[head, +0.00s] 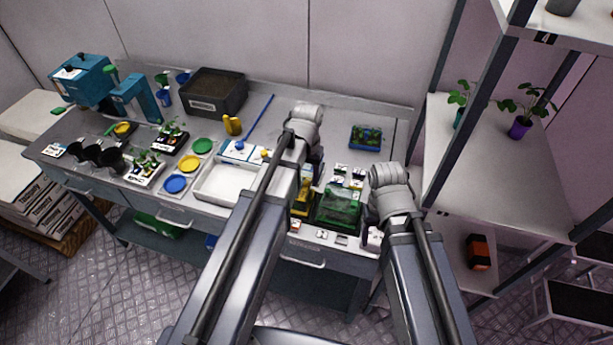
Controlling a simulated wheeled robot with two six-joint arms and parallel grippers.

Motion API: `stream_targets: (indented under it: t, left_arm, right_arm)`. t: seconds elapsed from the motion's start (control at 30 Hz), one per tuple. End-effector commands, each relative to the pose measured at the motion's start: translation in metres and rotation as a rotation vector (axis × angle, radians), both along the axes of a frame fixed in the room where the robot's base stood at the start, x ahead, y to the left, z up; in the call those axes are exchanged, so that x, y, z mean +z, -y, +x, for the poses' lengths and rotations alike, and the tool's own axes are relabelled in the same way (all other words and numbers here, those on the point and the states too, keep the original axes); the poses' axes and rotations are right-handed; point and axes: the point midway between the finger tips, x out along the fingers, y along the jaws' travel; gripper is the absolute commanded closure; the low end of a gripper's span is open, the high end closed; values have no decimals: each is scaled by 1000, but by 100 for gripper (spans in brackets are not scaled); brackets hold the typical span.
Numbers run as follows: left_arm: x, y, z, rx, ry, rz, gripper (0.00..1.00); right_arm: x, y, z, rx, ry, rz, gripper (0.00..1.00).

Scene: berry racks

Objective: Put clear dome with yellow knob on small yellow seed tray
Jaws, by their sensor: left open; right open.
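A small yellow tray-like item (302,201) stands near the table's front, partly hidden by my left arm; it looks like the small yellow seed tray. A small yellow knob (265,153) shows left of my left arm, on a blue and white patch; it may belong to the clear dome, whose transparent body I cannot make out. My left gripper (315,174) is open, above the table behind the yellow tray; its fingers are mostly hidden. My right gripper (371,218) is open, right of a green see-through box (340,207), with its fingers partly hidden by its wrist.
A blue knob (240,146) lies left of the yellow one. A white tray (205,191) lies left of my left arm. A blue seedling tray (365,138) stands behind my grippers. Small labelled pieces lie between. A shelf rack (447,175) stands close on the right.

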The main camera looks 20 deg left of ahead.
Motion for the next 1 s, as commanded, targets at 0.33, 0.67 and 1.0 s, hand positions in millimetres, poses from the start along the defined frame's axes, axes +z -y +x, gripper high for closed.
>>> stream_targets:
  t: [0.33,0.67,1.0]
  left_arm:
    - [55,0,0,0,0,0,49]
    - [102,1,0,0,0,0,49]
    - [111,4,-4,-7,-1,2,49]
  right_arm:
    - [55,0,0,-3,0,1,29]
    - [102,0,0,-13,0,3,29]
    - [111,0,0,-13,0,2,29]
